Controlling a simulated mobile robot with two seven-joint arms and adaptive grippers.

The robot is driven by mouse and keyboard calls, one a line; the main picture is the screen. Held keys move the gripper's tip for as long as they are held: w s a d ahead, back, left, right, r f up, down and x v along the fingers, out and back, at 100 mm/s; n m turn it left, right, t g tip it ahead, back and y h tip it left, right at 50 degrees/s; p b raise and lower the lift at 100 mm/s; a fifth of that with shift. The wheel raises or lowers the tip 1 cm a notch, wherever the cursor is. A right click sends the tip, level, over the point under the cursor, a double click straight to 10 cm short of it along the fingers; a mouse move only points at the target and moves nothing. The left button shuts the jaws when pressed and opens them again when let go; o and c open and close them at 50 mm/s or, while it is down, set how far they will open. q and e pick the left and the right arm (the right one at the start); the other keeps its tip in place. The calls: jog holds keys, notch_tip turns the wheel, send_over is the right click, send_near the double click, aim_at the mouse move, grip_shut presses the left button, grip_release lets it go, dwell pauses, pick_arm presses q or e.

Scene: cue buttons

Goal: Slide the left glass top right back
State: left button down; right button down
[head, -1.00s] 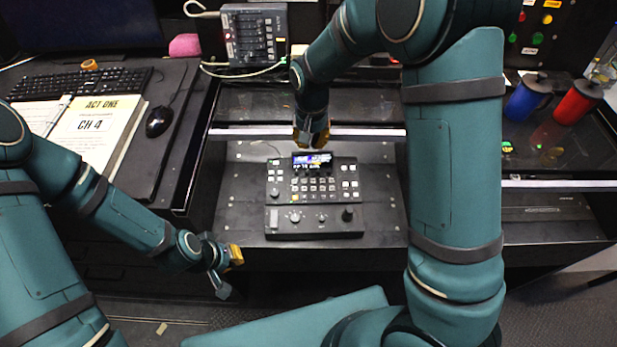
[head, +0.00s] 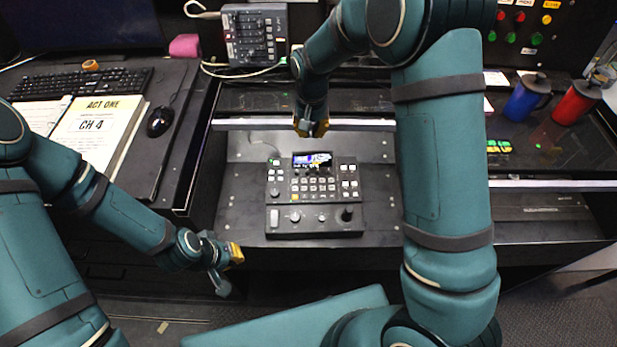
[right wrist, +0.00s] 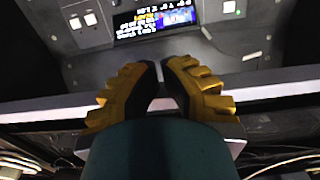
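The left glass top (head: 255,102) is a dark see-through pane with a pale front edge strip (head: 250,124). It lies behind the black console, and the bay around the console is uncovered. My right gripper (head: 312,128) points down at this strip; its yellow fingers are close together with nothing held. In the right wrist view the fingers (right wrist: 161,78) sit over the pale strip, with the console screen ahead. I cannot tell for certain whether they touch the strip. My left gripper (head: 232,262) hangs low in front of the desk, away from the glass; its finger opening is unclear.
The black console (head: 316,222) stands in the open bay. A mixer (head: 255,40) with cables is behind the glass. The right glass edge (head: 545,184) sits further forward. Blue (head: 527,97) and red (head: 576,102) mugs stand at the right. A mouse (head: 160,121) is at the left.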

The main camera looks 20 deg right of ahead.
jog(key=shift+w+d+p, duration=0.3)
jog(key=shift+w+d, duration=0.05)
jog(key=shift+w, duration=0.95)
jog(key=shift+w+d+p, duration=0.25)
jog(key=shift+w+d, duration=0.15)
jog(key=shift+w, duration=0.85)
jog(key=shift+w+d+p, duration=0.3)
jog(key=shift+w+d, duration=0.05)
jog(key=shift+w, duration=0.95)
jog(key=shift+w+d+p, duration=0.25)
jog(key=shift+w+d, duration=0.05)
jog(key=shift+w, duration=0.65)
jog(key=shift+w+d+p, duration=0.25)
jog(key=shift+w, duration=0.7)
jog(key=shift+s+a, duration=0.2)
jog(key=shift+s, duration=0.45)
jog(key=shift+s+a, duration=0.2)
jog(key=shift+s, duration=0.45)
jog(key=shift+r+p, duration=2.9)
jog(key=shift+r, duration=1.7)
jog(key=shift+f, duration=0.1)
